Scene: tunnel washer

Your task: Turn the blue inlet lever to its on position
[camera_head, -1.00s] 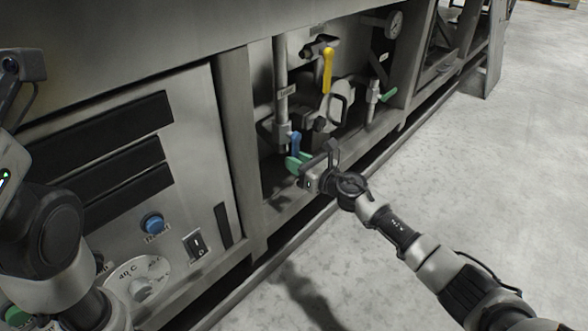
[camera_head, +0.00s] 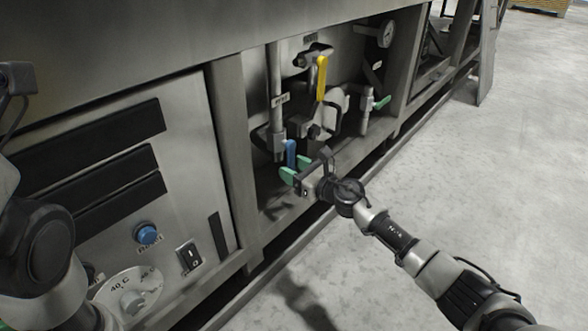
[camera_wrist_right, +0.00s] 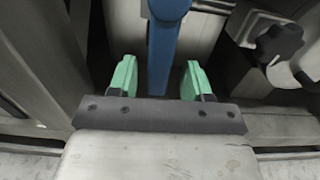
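The blue inlet lever (camera_head: 291,154) hangs down from a valve on a vertical pipe in the machine's open bay. My right gripper (camera_head: 298,171) is at the lever's lower end, with its green fingertips apart. In the right wrist view the blue lever (camera_wrist_right: 165,45) comes down between the two open green fingers of my right gripper (camera_wrist_right: 158,80), with a visible gap on each side. My left arm (camera_head: 40,240) shows at the left edge of the head view; its gripper is out of sight.
A yellow lever (camera_head: 321,78) and a green-handled valve (camera_head: 381,103) sit to the right in the bay. A black knob (camera_wrist_right: 279,43) shows right of the fingers. A control panel with a blue button (camera_head: 147,234) is at left. The floor (camera_head: 480,200) at right is clear.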

